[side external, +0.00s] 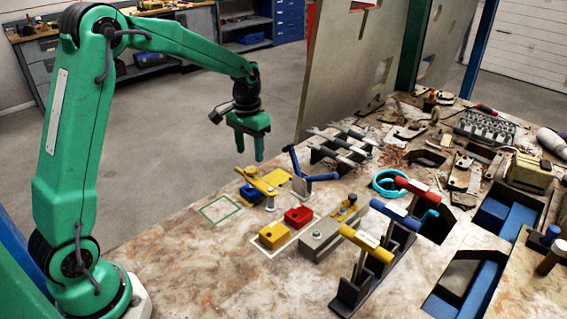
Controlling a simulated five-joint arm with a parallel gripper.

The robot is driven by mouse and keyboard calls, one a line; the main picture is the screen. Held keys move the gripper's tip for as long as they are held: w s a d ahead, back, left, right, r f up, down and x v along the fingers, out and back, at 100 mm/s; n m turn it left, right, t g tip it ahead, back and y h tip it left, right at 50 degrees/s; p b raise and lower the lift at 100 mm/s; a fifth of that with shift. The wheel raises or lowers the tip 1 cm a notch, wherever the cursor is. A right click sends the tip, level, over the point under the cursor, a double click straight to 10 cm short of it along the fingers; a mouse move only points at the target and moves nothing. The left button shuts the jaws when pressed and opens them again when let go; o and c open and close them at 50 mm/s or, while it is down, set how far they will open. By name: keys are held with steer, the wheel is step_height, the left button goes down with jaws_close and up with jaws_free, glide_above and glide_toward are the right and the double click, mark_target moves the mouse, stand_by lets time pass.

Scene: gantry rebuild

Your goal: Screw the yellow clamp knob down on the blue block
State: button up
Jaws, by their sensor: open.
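A yellow clamp (262,183) stands on the worktop left of centre, its bar sloping down to the right. A small yellow knob-like part (239,170) shows at the bar's left end. A blue block (250,193) sits low under the bar and is partly hidden by it. I cannot tell whether the knob touches the block. My green gripper (249,154) hangs above the clamp with its fingers pointing down. It is open and empty, with a gap between the fingertips and the clamp.
An empty green-outlined square (220,208) lies left of the clamp. A yellow block (273,235) and a red block (298,216) sit in front. A blue-handled lever (295,161) stands close on the right. A rack of T-handled tools (375,262) stands at front right.

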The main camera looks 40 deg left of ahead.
mark_target(251, 170)
steer(key=shift+r, duration=1.45)
steer(key=s+d+r+t, duration=0.3)
steer(key=s+d+r, duration=0.2)
steer(key=s+r, duration=0.5)
steer(key=s+d+t, duration=0.1)
steer(key=s, duration=0.5)
steer(key=s+d+f+m+t, duration=0.1)
steer(key=s+d, duration=0.1)
steer(key=s, duration=0.5)
steer(key=shift+s+d+f+t, duration=0.25)
steer(key=shift+f+t, duration=0.05)
